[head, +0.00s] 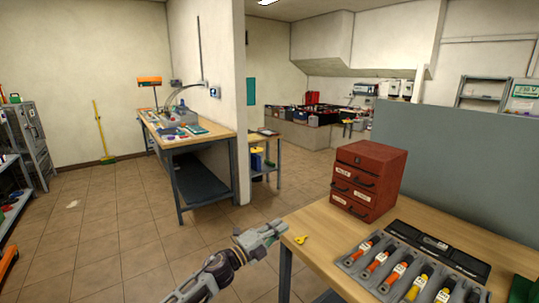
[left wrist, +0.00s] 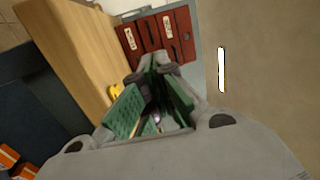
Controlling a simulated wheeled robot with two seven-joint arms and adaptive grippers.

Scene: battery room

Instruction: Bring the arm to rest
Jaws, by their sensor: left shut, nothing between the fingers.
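My left gripper (head: 270,232) shows in the head view at the left edge of the near workbench, at the end of the arm that comes in from the lower left. In the left wrist view its green-padded fingers (left wrist: 152,95) come together at the tips, shut and empty. The gripper is beside a small yellow object (head: 301,239) on the bench and apart from the red drawer cabinet. My right gripper is in neither view.
The near workbench (head: 320,222) bears a red drawer cabinet (head: 368,178), a grey tray of screwdrivers (head: 352,262) and a black case (head: 437,248). A grey panel (head: 450,160) stands behind. Another workbench (head: 190,142) stands further back. Tiled floor (head: 120,215) is clear at left.

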